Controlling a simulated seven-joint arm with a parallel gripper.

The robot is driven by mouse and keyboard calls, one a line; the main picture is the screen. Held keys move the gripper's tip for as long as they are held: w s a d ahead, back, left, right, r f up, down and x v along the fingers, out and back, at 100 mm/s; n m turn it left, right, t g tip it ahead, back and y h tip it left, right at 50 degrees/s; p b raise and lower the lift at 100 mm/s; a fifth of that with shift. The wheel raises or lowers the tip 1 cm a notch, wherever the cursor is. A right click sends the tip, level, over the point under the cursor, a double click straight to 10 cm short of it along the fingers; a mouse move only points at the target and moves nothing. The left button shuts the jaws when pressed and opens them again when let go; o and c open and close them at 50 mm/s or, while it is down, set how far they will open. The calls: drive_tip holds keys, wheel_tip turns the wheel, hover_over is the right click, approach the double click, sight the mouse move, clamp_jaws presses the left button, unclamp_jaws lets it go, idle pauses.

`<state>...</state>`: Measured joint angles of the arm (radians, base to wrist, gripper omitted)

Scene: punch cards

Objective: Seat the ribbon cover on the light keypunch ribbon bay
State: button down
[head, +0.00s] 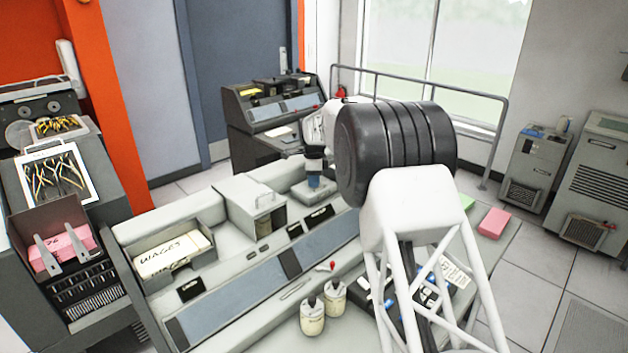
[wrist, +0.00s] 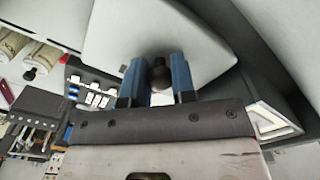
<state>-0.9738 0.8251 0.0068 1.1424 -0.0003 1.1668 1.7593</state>
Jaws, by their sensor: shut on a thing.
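The light keypunch (head: 235,295) fills the middle of the head view. My gripper (head: 314,182) is over its far right part, with its blue fingers pointing down. In the wrist view, my gripper (wrist: 157,82) is shut on the black knob (wrist: 158,73) of the pale grey ribbon cover (wrist: 130,38). In the head view, the cover (head: 298,190) shows as a pale piece just under the fingers, partly hidden by my arm. The ribbon bay is not clearly visible, and I cannot tell whether the cover touches it or hangs above it.
WAGES cards (head: 172,254) lie in a hopper farther left. Two cream canisters (head: 313,315) stand in front. A dark keypunch (head: 270,103) is behind. Pink cards (head: 494,222) lie at right.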

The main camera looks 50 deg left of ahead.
drive_tip(key=shift+f, duration=0.15)
idle(0.5)
drive_tip(key=shift+c, duration=2.4)
unclamp_jaws()
drive_tip(key=shift+r, duration=0.2)
drive_tip(key=shift+r, duration=4.3)
